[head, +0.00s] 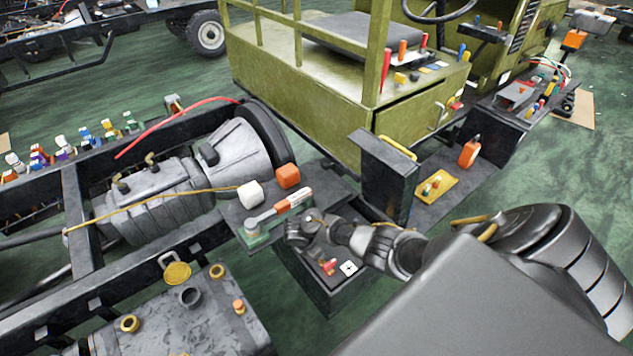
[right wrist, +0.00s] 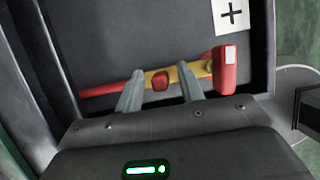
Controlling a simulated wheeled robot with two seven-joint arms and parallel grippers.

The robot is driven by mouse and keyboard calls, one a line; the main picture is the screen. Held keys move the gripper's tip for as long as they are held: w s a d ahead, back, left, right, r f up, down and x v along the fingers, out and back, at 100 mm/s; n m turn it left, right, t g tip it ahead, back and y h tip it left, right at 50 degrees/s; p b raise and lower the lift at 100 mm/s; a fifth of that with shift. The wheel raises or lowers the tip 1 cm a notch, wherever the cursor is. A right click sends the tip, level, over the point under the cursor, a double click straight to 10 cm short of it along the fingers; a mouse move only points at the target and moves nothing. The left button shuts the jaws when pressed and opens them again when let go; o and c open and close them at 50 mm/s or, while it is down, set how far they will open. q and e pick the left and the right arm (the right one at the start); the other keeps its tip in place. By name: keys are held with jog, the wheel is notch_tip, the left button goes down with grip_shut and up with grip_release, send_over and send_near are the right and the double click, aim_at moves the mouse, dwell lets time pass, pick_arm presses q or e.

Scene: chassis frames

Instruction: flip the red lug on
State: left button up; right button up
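A red and yellow lug-like piece (right wrist: 226,72) lies against a dark panel in the right wrist view. It has a long red stem on the left, a yellow middle, a small red knob and a red block at the right end. In the head view a small red piece (head: 328,266) shows in the dark open box. My right gripper (right wrist: 160,88) is open, its two grey fingers apart on either side of the red knob. Contact cannot be told. In the head view my right arm reaches over the box, its hand (head: 302,229) at the box's upper left. My left gripper is out of view.
A white plus label (head: 348,268) marks the box. Beside it is an orange-and-white handle (head: 280,206), with an orange block (head: 288,176) and a white block (head: 250,194) on the plate. A dark upright panel (head: 388,180) stands behind the arm.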

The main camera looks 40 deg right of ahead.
jog(key=p+v, duration=0.3)
jog(key=v, duration=0.7)
jog(key=shift+a+r, duration=0.2)
jog(key=shift+r, duration=0.15)
